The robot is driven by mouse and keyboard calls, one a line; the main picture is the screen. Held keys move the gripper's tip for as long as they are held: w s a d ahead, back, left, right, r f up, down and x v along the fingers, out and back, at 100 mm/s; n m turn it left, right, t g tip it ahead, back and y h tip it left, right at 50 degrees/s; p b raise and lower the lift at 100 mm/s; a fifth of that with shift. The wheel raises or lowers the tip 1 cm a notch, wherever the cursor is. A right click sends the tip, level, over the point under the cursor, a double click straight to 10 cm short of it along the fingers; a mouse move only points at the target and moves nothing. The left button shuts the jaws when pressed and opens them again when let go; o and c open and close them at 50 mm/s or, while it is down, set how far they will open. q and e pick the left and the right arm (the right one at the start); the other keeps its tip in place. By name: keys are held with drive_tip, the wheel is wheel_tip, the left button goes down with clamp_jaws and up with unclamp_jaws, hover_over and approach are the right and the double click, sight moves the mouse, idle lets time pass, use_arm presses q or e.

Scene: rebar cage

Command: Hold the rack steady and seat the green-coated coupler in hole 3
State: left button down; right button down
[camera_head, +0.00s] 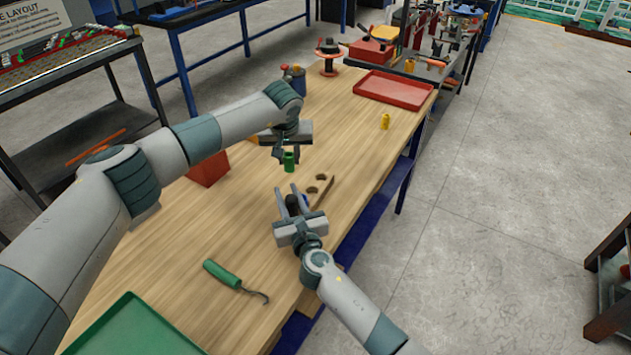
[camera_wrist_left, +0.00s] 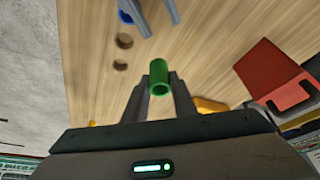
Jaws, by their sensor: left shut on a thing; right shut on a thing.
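The green-coated coupler (camera_head: 290,162) hangs upright in the fingertips of my left gripper (camera_head: 287,152), above the table and left of the rack's open holes. In the left wrist view the coupler (camera_wrist_left: 160,76) is a green tube with an open end between the fingers (camera_wrist_left: 160,90). The wooden rack (camera_head: 323,192) lies near the table's right edge, with two empty dark holes showing. They also show in the left wrist view, in line with a blue ring (camera_wrist_left: 125,17). My right gripper (camera_head: 295,200) is shut on the rack's near end, partly hiding it.
A yellow coupler (camera_head: 384,122) stands farther back. A red bin (camera_head: 208,168) is left of my left gripper. A green-handled hook (camera_head: 235,280) and a green tray (camera_head: 130,330) lie in front. A red tray (camera_head: 393,90) and a blue can (camera_head: 298,82) are at the back.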

sight(290, 171)
use_arm(q)
drive_tip(key=shift+f, duration=3.05)
drive_tip(key=shift+f, duration=0.1)
drive_tip(key=shift+f, duration=1.8)
drive_tip(key=c, duration=1.8)
unclamp_jaws()
drive_tip(key=shift+f, duration=0.15)
drive_tip(key=shift+o, duration=0.3)
